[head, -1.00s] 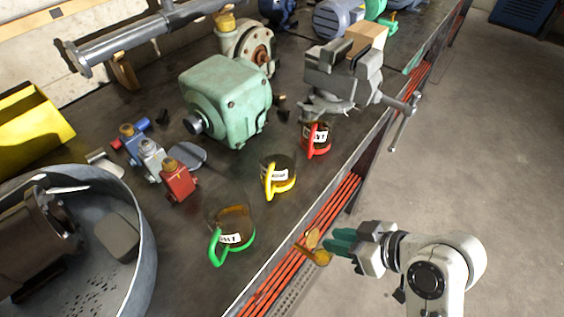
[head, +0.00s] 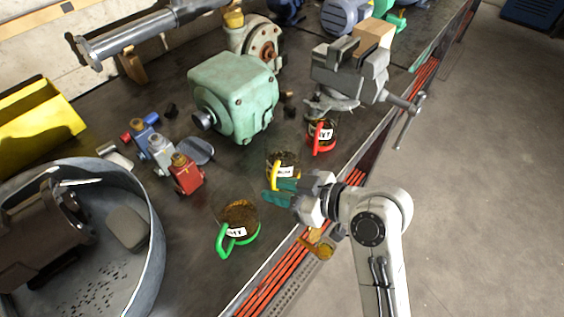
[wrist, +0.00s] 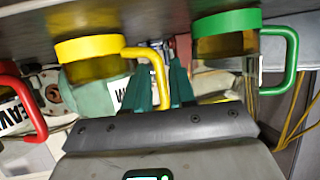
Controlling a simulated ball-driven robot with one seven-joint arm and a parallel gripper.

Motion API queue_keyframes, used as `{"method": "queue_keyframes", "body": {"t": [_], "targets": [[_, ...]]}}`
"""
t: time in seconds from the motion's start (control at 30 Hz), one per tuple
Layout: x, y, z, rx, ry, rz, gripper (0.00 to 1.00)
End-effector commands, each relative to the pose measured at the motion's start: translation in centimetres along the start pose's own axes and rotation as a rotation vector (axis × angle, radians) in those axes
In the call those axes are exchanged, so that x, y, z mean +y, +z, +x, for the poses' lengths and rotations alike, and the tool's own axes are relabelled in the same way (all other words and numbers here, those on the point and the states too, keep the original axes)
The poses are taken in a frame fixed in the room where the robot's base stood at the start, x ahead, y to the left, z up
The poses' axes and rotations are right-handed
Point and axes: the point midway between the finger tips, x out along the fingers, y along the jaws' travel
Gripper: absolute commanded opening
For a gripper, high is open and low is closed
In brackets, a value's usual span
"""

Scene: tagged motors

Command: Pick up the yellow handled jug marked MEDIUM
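The yellow-handled jug (head: 284,163) stands on the bench between the red- and green-handled jugs. It is clear with brown contents, and its white label is partly covered. In the wrist view the picture is inverted, and its yellow base (wrist: 88,48) and handle (wrist: 158,72) show, with part of the label. My gripper (head: 272,195) has green fingers beside this jug, on its near side. In the wrist view the handle appears between the two open fingers (wrist: 161,88). I cannot tell whether either finger touches it.
The green-handled jug (head: 239,215) stands close by at the near left, and the red-handled jug (head: 321,130) stands beyond. A vise (head: 345,75) and a green motor housing (head: 233,97) stand farther back. Orange cables (head: 268,292) run along the bench's front side.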

Motion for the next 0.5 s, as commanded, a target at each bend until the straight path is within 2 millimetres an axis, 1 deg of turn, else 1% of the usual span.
{"method": "queue_keyframes", "body": {"t": [0.03,0.1,0.2,0.3,0.5], "targets": [[-0.1,-0.1,0.9,-0.001,-0.004,0.0,0.25],[-0.1,-0.1,1.8,-0.001,-0.003,0.001,0.25],[0.0,-0.1,2.7,-0.001,-0.002,0.0,0.25],[0.0,0.0,3.1,0.0,0.0,-0.001,0.25],[0.0,0.0,3.1,0.0,0.0,0.0,0.24]]}}
